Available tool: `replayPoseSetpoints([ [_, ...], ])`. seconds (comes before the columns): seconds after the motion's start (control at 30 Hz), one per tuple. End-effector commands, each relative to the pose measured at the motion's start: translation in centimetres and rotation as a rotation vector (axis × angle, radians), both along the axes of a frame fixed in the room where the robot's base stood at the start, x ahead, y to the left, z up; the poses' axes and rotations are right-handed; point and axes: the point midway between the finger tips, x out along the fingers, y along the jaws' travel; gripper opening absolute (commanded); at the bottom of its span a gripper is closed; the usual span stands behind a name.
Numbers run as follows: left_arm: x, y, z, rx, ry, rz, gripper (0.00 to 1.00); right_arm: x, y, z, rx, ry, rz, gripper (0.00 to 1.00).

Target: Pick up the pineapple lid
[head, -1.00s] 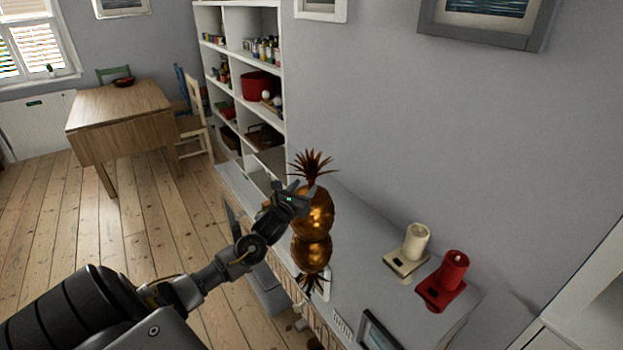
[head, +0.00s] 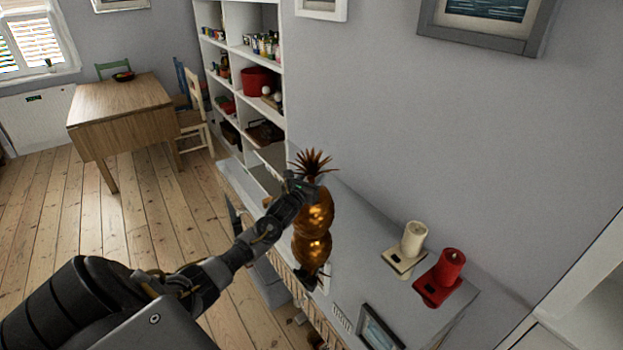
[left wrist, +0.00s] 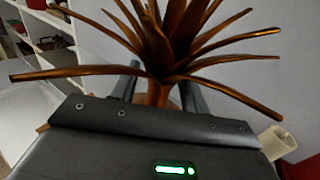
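The golden pineapple (head: 318,215) stands on the low grey cabinet in the head view. A second golden shape shows below it, like its mirror image. The pineapple lid (head: 312,162) is the brown-bronze crown of spiky leaves on top. In the left wrist view the lid (left wrist: 165,62) fills the upper middle, its leaves spreading over the gripper. My left gripper (head: 305,185) is at the lid's base. Its dark fingers (left wrist: 160,95) stand apart on either side of the lid's stem, with a gap showing; the tips are partly hidden by leaves. My right gripper is not in view.
The wall is close behind. A white shelf unit (head: 238,20) stands beyond, and a wooden table (head: 120,105) is at the far left.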

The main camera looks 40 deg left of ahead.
Motion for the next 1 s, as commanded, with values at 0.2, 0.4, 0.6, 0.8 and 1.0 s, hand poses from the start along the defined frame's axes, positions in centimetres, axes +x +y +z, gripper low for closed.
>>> replayPoseSetpoints([
  [0.2, 0.0, 0.0, 0.0, 0.0, 0.0, 0.0, 0.16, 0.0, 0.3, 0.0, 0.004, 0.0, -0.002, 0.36],
  [0.4, 0.0, 0.0, 0.1, 0.0, -0.002, 0.0, 0.0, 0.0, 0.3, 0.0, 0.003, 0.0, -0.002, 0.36],
  [0.6, 0.0, 0.0, 0.1, 0.0, -0.002, 0.0, 0.0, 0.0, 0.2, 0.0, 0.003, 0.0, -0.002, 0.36],
  [0.8, 0.0, 0.0, 0.8, 0.001, -0.004, -0.001, 0.0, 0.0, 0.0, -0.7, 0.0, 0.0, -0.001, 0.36],
  [1.0, -1.0, 0.5, 4.1, 0.007, -0.004, -0.001, 0.0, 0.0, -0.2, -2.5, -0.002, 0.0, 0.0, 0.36],
])
